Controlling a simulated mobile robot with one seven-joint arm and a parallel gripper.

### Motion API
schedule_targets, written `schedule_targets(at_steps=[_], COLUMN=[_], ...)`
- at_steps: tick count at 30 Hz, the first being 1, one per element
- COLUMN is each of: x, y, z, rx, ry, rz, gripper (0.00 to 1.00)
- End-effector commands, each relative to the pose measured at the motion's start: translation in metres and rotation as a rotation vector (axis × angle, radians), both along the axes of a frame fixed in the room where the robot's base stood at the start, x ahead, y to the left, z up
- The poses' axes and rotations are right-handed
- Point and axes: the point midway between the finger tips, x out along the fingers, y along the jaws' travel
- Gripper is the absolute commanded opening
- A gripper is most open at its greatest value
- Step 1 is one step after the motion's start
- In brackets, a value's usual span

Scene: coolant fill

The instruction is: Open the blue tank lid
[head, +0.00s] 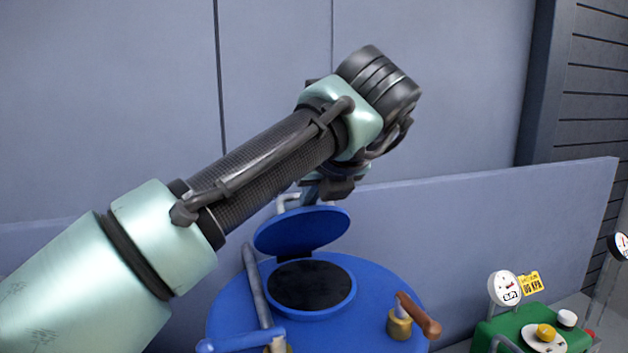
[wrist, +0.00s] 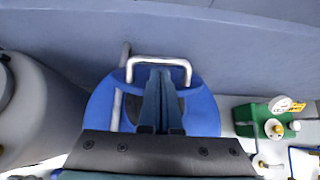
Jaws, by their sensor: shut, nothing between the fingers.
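The blue tank (head: 375,295) stands at the bottom centre of the head view. Its round blue lid (head: 302,230) is hinged up and tilted, with the dark fill opening (head: 310,286) uncovered below. A silver bar handle (head: 287,203) sits on the lid's upper edge. It also shows in the wrist view (wrist: 158,61). My gripper (head: 325,192) is just above and behind the raised lid, its fingertips partly hidden. In the wrist view, my gripper (wrist: 160,75) has its fingers together and empty, overlapping the handle's inside; contact cannot be told.
A grey pipe (head: 256,290) and a blue lever (head: 240,341) are at the tank's left. A green unit (head: 545,330) with gauges stands further right. A low grey wall (head: 460,225) runs behind.

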Motion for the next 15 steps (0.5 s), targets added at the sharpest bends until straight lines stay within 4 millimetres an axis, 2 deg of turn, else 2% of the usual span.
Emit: schedule_targets(at_steps=[9,15], x=[0.001,0.009], y=[0.000,0.002], z=[0.000,0.011], rx=[-0.001,-0.002], ry=[0.000,0.000], rz=[-0.001,-0.002], gripper=[0.00,0.00])
